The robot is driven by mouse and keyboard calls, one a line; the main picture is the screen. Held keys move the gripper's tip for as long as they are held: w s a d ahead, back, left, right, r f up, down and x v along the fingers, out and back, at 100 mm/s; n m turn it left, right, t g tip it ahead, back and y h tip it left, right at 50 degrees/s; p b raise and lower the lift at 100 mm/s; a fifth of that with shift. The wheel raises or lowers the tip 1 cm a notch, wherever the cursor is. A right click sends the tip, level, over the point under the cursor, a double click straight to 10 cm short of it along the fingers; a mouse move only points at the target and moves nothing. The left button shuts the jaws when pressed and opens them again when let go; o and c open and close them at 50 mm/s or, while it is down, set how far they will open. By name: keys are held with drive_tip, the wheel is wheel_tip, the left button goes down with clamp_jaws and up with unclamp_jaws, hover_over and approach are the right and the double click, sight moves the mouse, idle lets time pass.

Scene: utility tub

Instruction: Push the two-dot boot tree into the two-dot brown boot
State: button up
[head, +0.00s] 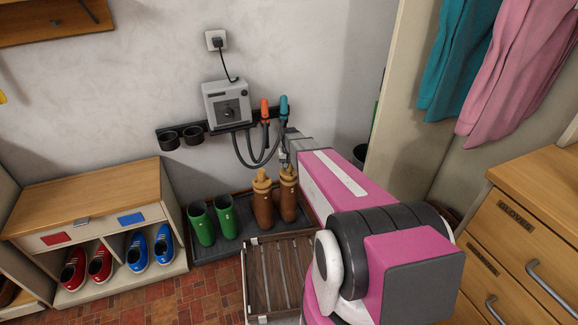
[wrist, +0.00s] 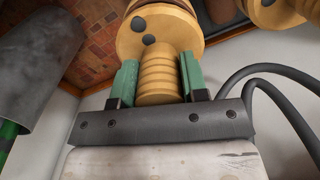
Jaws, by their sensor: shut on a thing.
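My gripper (wrist: 158,82) is shut on the ribbed handle of a pale wooden boot tree (wrist: 150,38), one green finger on each side. Two dark dots show on the tree's body. In the head view this tree (head: 288,174) stands upright at the top of the right brown boot (head: 289,206), with my gripper (head: 287,162) above it, partly hidden by my arm. A brown edge shows just beyond the tree in the wrist view; I cannot tell how deep the tree sits. The left brown boot (head: 264,214) also has a wooden tree (head: 262,181) at its top.
Green boots (head: 202,226) stand left of the brown ones on the dark tray (head: 208,254). A wall dryer (head: 228,103) with hoses (head: 251,154) hangs close behind. A slatted bench (head: 280,275) is in front, a shoe cabinet (head: 95,200) at left, drawers (head: 530,220) at right.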

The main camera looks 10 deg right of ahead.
drive_tip(key=shift+f, duration=0.85)
idle(0.6)
drive_tip(key=o, duration=1.1)
drive_tip(key=shift+c, duration=0.2)
